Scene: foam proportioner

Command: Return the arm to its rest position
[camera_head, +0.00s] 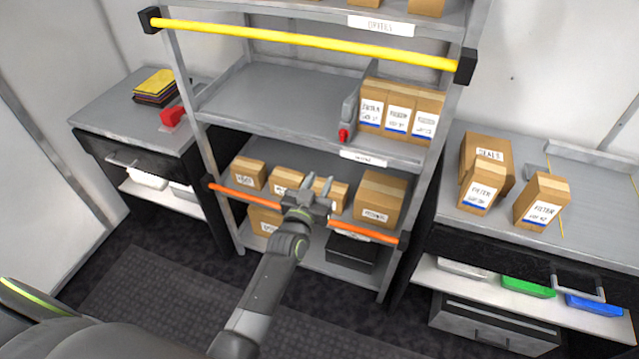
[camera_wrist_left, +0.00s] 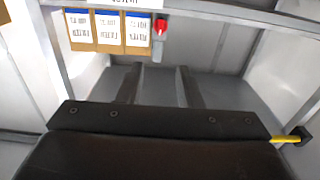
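My left gripper (camera_head: 318,187) is in front of the shelf rack, near the orange bar. My left arm (camera_head: 262,290) reaches up to it from the bottom of the head view. The two fingers are apart, with nothing between them. In the left wrist view the open gripper (camera_wrist_left: 163,68) points toward a grey shelf bay, with filter boxes (camera_wrist_left: 110,32) and a red-ended grey device (camera_wrist_left: 161,28) beyond it, up and to the left. My right gripper does not show in either view.
The rack has a yellow bar (camera_head: 300,39) across the upper part and an orange bar (camera_head: 362,231) lower down. Several cartons (camera_head: 381,199) stand on the lower shelf. Counters flank the rack, with a red object (camera_head: 173,117) left and filter boxes (camera_head: 541,200) right. Dark floor (camera_head: 150,290) is clear.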

